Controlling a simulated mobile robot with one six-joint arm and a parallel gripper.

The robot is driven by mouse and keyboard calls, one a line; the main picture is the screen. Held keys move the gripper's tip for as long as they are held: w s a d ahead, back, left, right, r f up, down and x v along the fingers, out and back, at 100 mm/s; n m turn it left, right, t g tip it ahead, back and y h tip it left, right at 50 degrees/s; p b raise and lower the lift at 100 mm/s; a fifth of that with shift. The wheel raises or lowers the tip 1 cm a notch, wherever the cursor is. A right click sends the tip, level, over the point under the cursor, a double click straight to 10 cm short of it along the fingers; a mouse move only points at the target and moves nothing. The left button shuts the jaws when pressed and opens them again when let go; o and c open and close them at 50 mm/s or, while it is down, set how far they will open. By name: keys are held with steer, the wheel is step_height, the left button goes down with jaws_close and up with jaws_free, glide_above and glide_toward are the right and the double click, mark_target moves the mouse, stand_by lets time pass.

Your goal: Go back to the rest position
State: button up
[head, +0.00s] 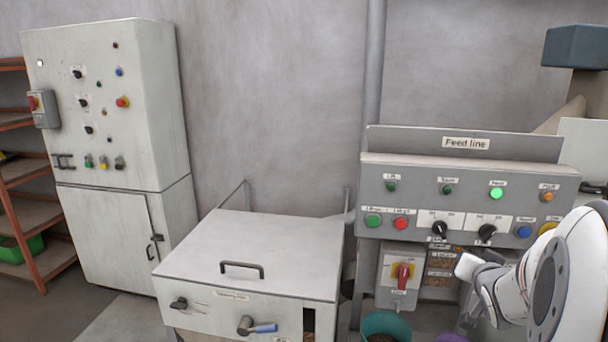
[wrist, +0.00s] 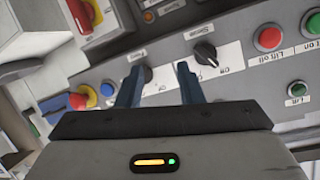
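My gripper (wrist: 158,82) shows in the wrist view with its two dark blue fingers apart and nothing between them. It is in front of the Feed line panel (wrist: 110,62), which appears rotated there. A black selector knob (wrist: 205,53) is just beyond the right finger, and another black knob (wrist: 147,73) is partly behind the left finger. I cannot tell whether either finger touches the panel. In the head view, my white arm is at the lower right, in front of the Feed line panel (head: 462,172); my gripper's fingers cannot be made out there.
A green lamp (head: 496,193) on the panel is lit. A red rotary switch (head: 403,272) is below it. A teal bucket (head: 386,326) stands on the floor. A lidded grey box (head: 200,270) and a tall control cabinet (head: 110,130) stand to the left.

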steer(key=s+a+f+n+g+y, duration=0.2)
steer(key=s+a+g, duration=0.3)
steer(key=s+a, duration=0.5)
steer(key=s+a+f+n+g+y, duration=0.2)
steer(key=s+a+n+g, duration=0.3)
steer(key=s+a, duration=0.5)
steer(key=a+y, duration=0.1)
steer(key=a, duration=0.4)
steer(key=shift+s+a+f, duration=0.15)
steer(key=shift+s+f, duration=0.15)
steer(key=shift+f, duration=0.05)
